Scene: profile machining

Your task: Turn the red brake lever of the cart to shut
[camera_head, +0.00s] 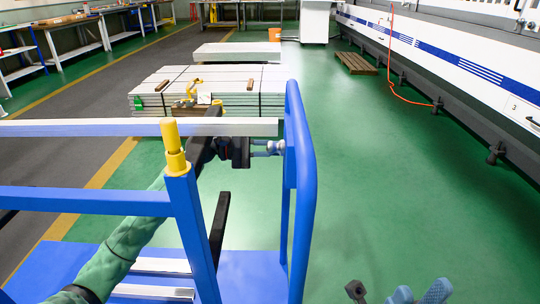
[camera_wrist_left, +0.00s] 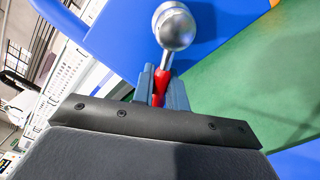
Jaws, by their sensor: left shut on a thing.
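The blue cart (camera_head: 302,150) stands in front of me, with a tall rounded end frame. My left arm in a green sleeve reaches through its frame. My left gripper (camera_head: 268,148) is beside the end frame's upper part. In the left wrist view, the left gripper (camera_wrist_left: 161,88) is shut on the red brake lever (camera_wrist_left: 159,84), its fingers on either side of the red part. A silver ball (camera_wrist_left: 174,27) on a short stem shows just beyond the fingertips. The lever's base is hidden. My right gripper (camera_head: 420,293) is open and empty at the bottom right, partly cut off.
A pale profile (camera_head: 120,127) lies across the cart's top, beside a blue post with a yellow peg (camera_head: 172,140). Stacked grey panels (camera_head: 215,78) stand behind the cart. A long white machine (camera_head: 470,70) lines the right.

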